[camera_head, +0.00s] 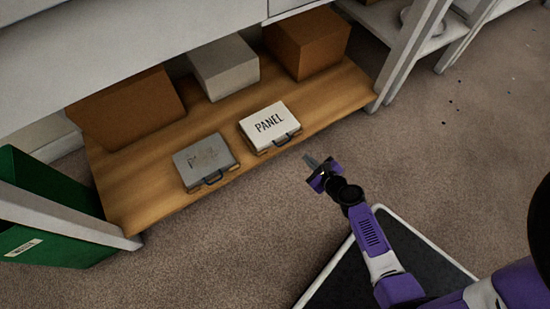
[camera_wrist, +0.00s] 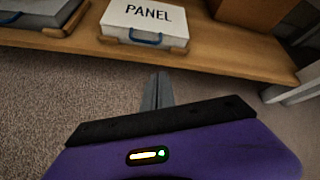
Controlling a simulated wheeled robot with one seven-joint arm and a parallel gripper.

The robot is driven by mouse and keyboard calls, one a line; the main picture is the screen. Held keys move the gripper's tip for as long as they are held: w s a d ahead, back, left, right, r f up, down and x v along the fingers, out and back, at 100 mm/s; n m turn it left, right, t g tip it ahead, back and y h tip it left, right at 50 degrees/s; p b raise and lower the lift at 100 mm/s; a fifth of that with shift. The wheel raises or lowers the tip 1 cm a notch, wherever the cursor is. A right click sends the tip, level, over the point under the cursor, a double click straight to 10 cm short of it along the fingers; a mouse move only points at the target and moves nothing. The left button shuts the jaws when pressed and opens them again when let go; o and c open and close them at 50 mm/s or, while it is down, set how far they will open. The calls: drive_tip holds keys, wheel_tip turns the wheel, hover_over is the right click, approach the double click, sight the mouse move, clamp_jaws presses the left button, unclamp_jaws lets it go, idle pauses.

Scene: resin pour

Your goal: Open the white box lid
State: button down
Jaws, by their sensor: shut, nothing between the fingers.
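A white case marked PANEL (camera_head: 269,127) lies flat on a low wooden shelf, its lid shut and its dark blue handle facing the front edge. It also shows in the wrist view (camera_wrist: 146,22), beyond my fingers. My gripper (camera_head: 314,161) is over the floor, just in front of the shelf's front edge, to the right of and short of the white case. My fingers (camera_wrist: 158,88) are together, empty and apart from the case. No part of the case's front is hidden in the head view.
A grey case (camera_head: 205,160) lies left of the white one on the wooden shelf (camera_head: 130,205). Brown boxes (camera_head: 307,43) and a pale box (camera_head: 224,67) stand behind. A green bin (camera_head: 45,205) is at left, a white post (camera_head: 408,50) at right. Carpet in front is clear.

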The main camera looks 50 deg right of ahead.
drive_tip(key=w+f+m+b, duration=0.1)
drive_tip(key=w, duration=0.1)
drive_tip(key=w+f+m+b, duration=0.1)
drive_tip(key=w+f, duration=0.1)
drive_tip(key=w, duration=0.1)
drive_tip(key=w+f+m+y+b, duration=0.1)
drive_tip(key=w+m, duration=0.1)
drive_tip(key=w, duration=0.1)
drive_tip(key=shift+w+a+f, duration=0.25)
drive_tip(key=shift+a+f, duration=0.05)
drive_tip(key=shift+a, duration=0.1)
drive_tip(key=shift+w+r+p, duration=0.2)
drive_tip(key=shift+r+p, duration=0.35)
drive_tip(key=shift+r, duration=0.4)
drive_tip(key=shift+r, duration=0.2)
